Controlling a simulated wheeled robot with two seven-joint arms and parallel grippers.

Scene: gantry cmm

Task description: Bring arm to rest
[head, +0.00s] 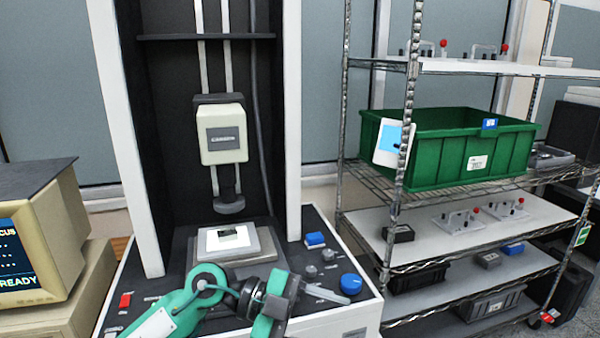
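My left arm (185,305), green and grey, comes in from the lower left in the head view. It bends across the front of the machine's base. My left gripper (318,294) is at its right end, over the control panel and just left of the blue knob (351,284). A thin grey finger points right; I cannot tell whether the gripper is open or shut, or whether it touches the panel. I see nothing held in it. My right gripper is out of view.
The tall machine (222,140) has a grey stage (262,245) with a white plate behind my arm. A beige computer (40,235) stands at the left. A wire shelf (460,225) with a green crate (425,165) stands at the right.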

